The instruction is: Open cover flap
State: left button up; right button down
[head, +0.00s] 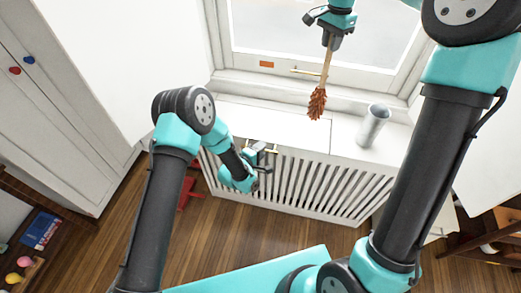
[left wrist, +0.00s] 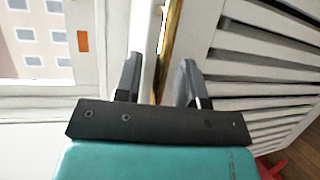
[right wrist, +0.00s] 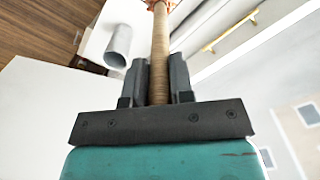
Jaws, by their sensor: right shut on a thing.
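The white cover flap (head: 275,122) lies flat, with thin seams, in the top of the slatted cover below the window. A brass handle (head: 272,150) runs along its front edge. My left gripper (head: 262,151) is open at this handle. In the left wrist view, the brass handle (left wrist: 171,35) and a white edge lie in line with the gap between the spread fingers; contact cannot be told. My right gripper (head: 333,40) is shut on the wooden handle of a duster (right wrist: 160,50), whose reddish-brown head (head: 317,103) hangs down above the cover's top.
A grey metal cylinder (head: 374,125) stands on the cover to the right of the flap. The window (head: 310,30) with a brass bar is behind. A white cabinet (head: 45,110) is at left. A red object (head: 188,193) lies on the wooden floor beside the slats.

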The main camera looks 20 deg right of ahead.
pick_arm(q)
grip_shut()
dwell(0.4)
